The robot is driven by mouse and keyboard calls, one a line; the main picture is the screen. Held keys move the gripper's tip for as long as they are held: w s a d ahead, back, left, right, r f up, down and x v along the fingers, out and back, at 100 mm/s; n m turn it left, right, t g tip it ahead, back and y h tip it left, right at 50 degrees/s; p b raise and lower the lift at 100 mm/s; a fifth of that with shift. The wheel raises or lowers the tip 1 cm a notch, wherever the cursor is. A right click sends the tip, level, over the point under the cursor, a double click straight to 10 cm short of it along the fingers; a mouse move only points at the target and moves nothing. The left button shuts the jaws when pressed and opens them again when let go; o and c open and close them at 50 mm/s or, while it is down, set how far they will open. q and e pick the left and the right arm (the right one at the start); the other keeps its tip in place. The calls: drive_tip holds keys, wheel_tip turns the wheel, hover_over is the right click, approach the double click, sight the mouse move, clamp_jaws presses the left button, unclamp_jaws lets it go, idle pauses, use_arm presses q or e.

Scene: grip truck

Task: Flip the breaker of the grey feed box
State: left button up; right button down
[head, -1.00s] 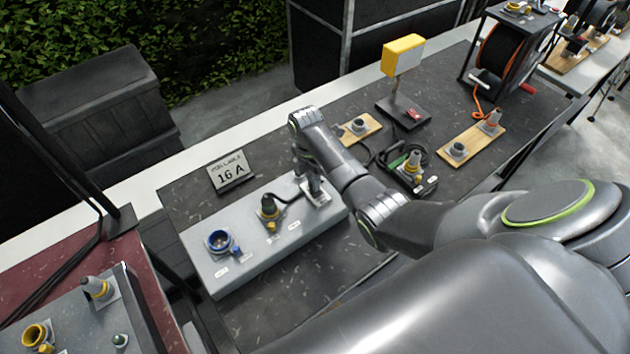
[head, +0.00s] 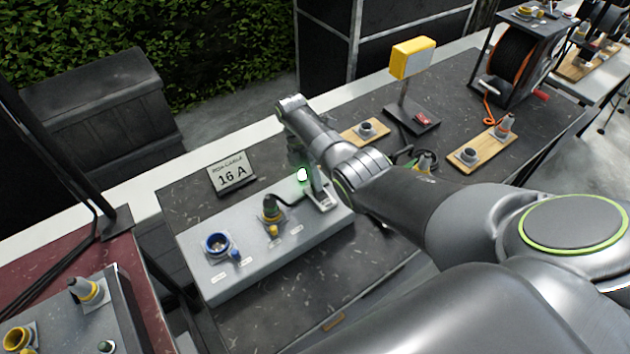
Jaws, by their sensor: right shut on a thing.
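The grey feed box (head: 262,262) is a long light-grey block on the dark table. A blue-lidded socket (head: 217,244) is at its left end, and a yellow-and-grey plug with a dark cable (head: 270,210) stands in its middle. The breaker (head: 322,200), on a pale plate, is at its right end. My right gripper (head: 314,188) points down there, shut on the breaker's lever; the lever is mostly hidden by the fingers. A green light (head: 302,175) glows beside the fingers. My left gripper is not in view.
A "16 A" sign (head: 232,173) stands behind the box. A yellow lamp (head: 413,58) on a post, wooden boards with sockets (head: 483,150) and a cable reel (head: 508,60) are to the right. Another grey box (head: 70,320) is at lower left.

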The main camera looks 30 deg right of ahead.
drive_tip(key=c, duration=1.5)
unclamp_jaws()
drive_tip(key=shift+s, duration=0.1)
